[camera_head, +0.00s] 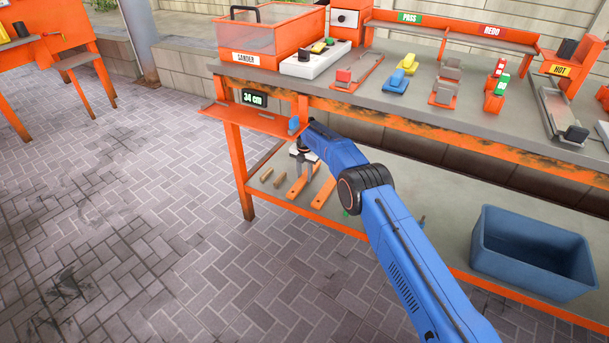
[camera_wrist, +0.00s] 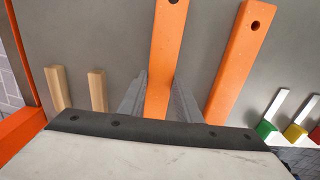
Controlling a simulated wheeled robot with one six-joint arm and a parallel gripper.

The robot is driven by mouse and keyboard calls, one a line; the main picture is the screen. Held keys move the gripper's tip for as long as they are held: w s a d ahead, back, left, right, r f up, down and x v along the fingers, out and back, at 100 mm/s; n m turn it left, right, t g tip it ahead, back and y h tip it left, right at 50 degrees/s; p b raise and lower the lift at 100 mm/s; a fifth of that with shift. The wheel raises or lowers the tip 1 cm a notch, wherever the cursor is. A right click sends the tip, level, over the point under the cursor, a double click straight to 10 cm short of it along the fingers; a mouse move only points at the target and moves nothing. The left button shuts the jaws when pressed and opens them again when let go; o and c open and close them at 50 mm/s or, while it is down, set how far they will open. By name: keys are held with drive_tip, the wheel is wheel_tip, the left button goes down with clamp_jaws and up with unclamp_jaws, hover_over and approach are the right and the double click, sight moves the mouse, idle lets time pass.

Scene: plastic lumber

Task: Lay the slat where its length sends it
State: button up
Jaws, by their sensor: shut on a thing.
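My gripper (camera_head: 301,158) reaches down over the lower shelf of the workbench. In the wrist view its grey fingers (camera_wrist: 158,98) stand on both sides of an orange slat (camera_wrist: 163,50), shut on it. The slat has a hole near its far end. It also shows under the gripper in the head view (camera_head: 297,190). A second orange slat (camera_wrist: 238,55) with a hole lies to its right, apart from it; it also shows in the head view (camera_head: 323,192). A display (camera_head: 254,99) on the bench front reads 34 cm. The hidden slat ends cannot be judged.
Wooden pieces (camera_head: 279,182) lie left of the slats. An orange ledge (camera_head: 255,120) juts out above the lower shelf, close to my arm. A blue bin (camera_head: 533,252) stands on this shelf at right. PASS (camera_head: 409,18) and REDO (camera_head: 491,31) labels mark the upper rack.

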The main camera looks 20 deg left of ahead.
drive_tip(key=shift+f, duration=0.4)
drive_tip(key=o, duration=1.3)
drive_tip(key=shift+r, duration=0.1)
wheel_tip(320, 180, up, 7)
drive_tip(key=shift+r, duration=0.15)
